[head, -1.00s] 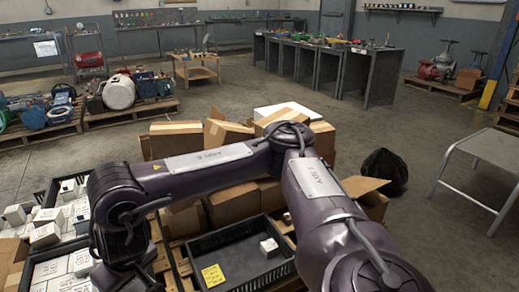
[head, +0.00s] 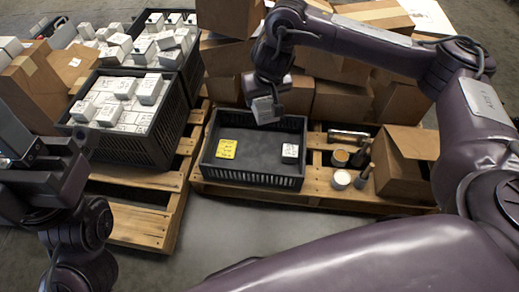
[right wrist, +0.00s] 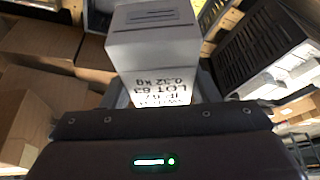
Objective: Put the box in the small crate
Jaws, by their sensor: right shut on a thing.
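The small black crate (head: 204,160) sits on a pallet in the middle of the head view. A yellow note and one white box (head: 290,152) lie on its floor. My right gripper (head: 264,98) hangs above the crate's back part, shut on a white box (head: 267,111). In the right wrist view this held box (right wrist: 152,52) shows printed black text reading LOT 83 and 0.32 kg. The held box looks clear of the crate floor. My left gripper (head: 38,165) is at the left edge of the head view, away from the crate; its fingertips are not clear.
A larger black crate (head: 160,148) full of white boxes stands to the left, with another filled crate behind. Cardboard cartons (head: 340,100) are stacked behind the small crate.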

